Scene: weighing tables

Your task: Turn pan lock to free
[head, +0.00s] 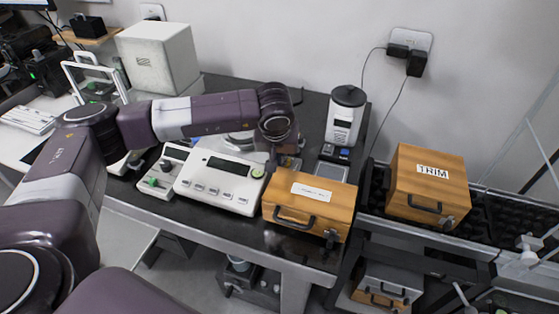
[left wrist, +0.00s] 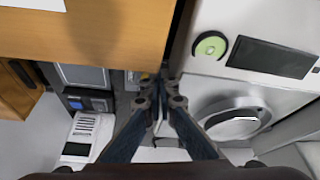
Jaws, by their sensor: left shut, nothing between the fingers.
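A white balance (head: 220,180) with a dark display, a row of buttons and a round green mark (head: 257,173) stands on the dark table. It also shows at the right of the left wrist view (left wrist: 205,60), with its round pan (left wrist: 235,118). My left gripper (head: 272,163) is shut and empty, pointing down at the balance's right side, beside the wooden box. In the left wrist view its fingertips (left wrist: 162,85) meet over the narrow gap between box and balance.
A wooden box (head: 285,222) with a white label stands right of the balance. A device with a green knob (head: 152,182) is left of it. A white canister with a black lid (head: 344,118) stands behind. A box marked TRIM (head: 425,192) is further right.

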